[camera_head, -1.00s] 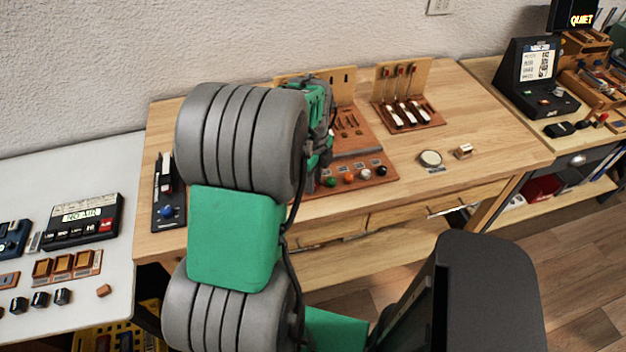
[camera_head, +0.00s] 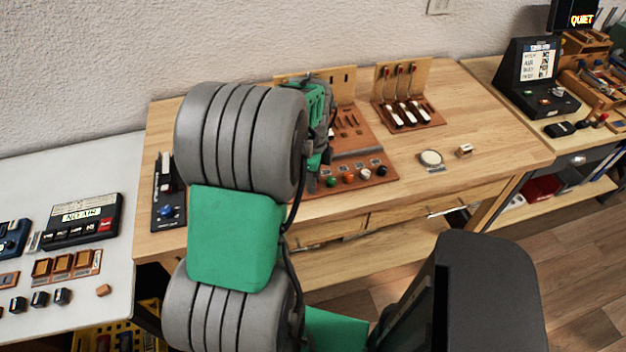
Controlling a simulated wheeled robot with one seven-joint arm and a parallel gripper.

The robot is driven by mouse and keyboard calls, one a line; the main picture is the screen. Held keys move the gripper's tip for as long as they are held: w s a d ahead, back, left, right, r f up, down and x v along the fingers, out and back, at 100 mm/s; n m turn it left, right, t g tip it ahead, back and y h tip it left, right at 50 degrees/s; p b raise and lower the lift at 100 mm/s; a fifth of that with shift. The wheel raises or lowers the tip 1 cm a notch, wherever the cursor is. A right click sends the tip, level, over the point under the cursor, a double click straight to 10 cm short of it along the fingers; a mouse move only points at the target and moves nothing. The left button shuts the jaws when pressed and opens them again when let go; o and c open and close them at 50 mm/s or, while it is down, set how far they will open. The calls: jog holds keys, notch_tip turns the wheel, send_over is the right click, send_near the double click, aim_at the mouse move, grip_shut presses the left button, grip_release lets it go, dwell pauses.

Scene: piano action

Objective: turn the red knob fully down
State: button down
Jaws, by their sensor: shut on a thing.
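My gripper (camera_head: 321,115), green and grey, is at the left part of the brown panel unit (camera_head: 366,146) on the wooden bench. My arm's thick grey joints cover much of it from the left. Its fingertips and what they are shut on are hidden. A row of small knobs lies along the unit's front edge: a green one (camera_head: 331,181), an orange-red one (camera_head: 349,178), then a pale and a dark one. Which is the task's red knob I cannot tell for sure; another could be hidden behind my gripper.
A second board (camera_head: 404,88) with red-tipped rods and white levers stands to the right. A round disc (camera_head: 430,158) and a small block (camera_head: 464,150) lie on the bench (camera_head: 490,120), with free wood around them. A dark device with a blue knob (camera_head: 167,211) is at left.

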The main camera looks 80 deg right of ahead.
jog(key=n, duration=1.4)
jog(key=shift+n, duration=0.3)
jog(key=n, duration=0.7)
jog(key=shift+b, duration=0.3)
jog(key=n, duration=0.6)
jog(key=shift+n, duration=0.4)
jog(key=c, duration=1.2)
grip_release()
